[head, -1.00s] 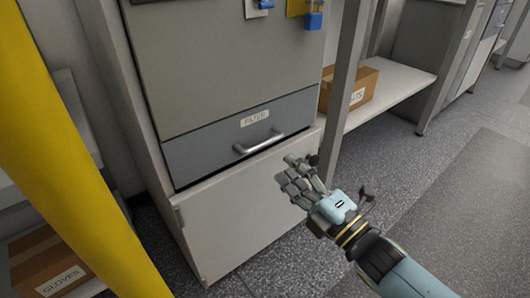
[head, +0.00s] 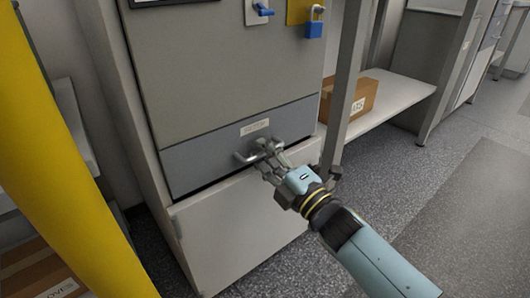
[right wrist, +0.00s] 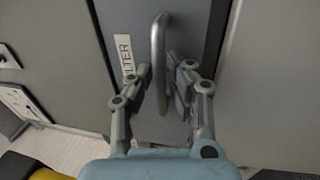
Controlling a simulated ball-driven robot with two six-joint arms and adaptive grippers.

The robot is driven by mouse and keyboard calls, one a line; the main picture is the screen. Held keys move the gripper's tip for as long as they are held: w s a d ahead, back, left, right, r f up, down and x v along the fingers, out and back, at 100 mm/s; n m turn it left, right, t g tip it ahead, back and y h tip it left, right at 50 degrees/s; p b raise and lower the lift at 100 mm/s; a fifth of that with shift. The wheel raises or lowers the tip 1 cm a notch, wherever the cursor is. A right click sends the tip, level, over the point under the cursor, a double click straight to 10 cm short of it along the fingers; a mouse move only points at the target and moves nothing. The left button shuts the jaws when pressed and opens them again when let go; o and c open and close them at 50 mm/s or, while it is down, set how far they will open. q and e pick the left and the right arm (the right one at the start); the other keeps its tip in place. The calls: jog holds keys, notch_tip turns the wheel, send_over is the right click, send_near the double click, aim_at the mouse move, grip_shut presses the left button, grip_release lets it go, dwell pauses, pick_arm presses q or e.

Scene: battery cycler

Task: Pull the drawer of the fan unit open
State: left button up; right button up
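The fan unit (head: 215,75) is a grey cabinet with a blue-grey drawer (head: 200,160) low on its front. The drawer carries a label, reading FILTER in part in the right wrist view (right wrist: 125,55), and a silver bar handle (head: 246,157). The drawer looks closed. My right gripper (head: 268,163) is at the handle's right part. In the right wrist view my right gripper (right wrist: 160,88) has its two fingers apart, one on each side of the handle (right wrist: 159,50), with gaps visible. My left gripper is not in view.
A yellow post (head: 60,150) stands at the left. A grey leg (head: 343,110) and a shelf with a cardboard box (head: 345,98) are at the right. A white panel (head: 240,220) lies below the drawer. The floor at the right is clear.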

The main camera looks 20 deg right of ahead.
grip_shut()
